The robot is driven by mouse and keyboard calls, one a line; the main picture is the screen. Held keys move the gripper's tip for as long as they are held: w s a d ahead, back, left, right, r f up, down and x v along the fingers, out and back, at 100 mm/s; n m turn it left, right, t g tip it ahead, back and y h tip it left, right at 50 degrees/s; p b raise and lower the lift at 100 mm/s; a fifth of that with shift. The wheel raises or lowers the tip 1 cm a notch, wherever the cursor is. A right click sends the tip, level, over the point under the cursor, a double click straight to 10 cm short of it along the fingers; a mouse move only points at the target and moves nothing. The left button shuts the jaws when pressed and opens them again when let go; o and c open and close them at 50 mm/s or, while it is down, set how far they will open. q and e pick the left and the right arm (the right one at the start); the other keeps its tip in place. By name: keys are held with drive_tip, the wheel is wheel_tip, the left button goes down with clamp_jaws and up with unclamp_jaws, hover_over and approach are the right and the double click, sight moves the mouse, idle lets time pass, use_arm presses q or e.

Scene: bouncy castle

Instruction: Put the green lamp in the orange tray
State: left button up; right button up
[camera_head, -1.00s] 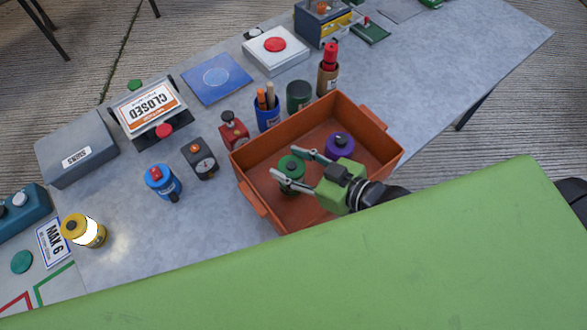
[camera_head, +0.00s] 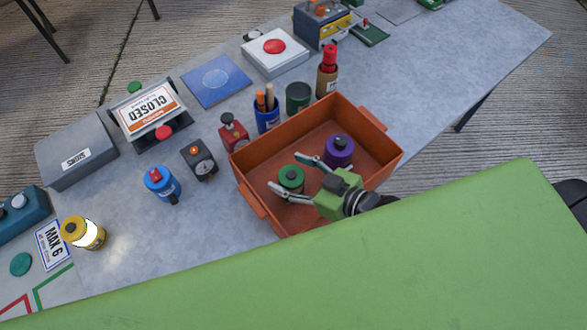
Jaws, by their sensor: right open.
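The green lamp (camera_head: 291,178) stands upright inside the orange tray (camera_head: 262,207), in its left part. My right gripper (camera_head: 293,173) is open over the tray, with one finger on each side of the green lamp. I cannot tell whether the fingers touch it. A purple lamp (camera_head: 339,151) is also in the tray, to the right of the green one. My left gripper is not in view.
A blue lamp (camera_head: 162,184) and a yellow lamp (camera_head: 84,232) stand on the grey table left of the tray. Cups and a red-capped bottle (camera_head: 328,72) stand close behind the tray.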

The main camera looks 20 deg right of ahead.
drive_tip(key=shift+s+r, duration=0.1)
drive_tip(key=shift+r, duration=0.05)
drive_tip(key=b+v, duration=0.1)
drive_tip(key=v, duration=1)
drive_tip(key=shift+s+d, duration=0.25)
drive_tip(key=shift+d, duration=0.05)
drive_tip(key=shift+r, duration=0.1)
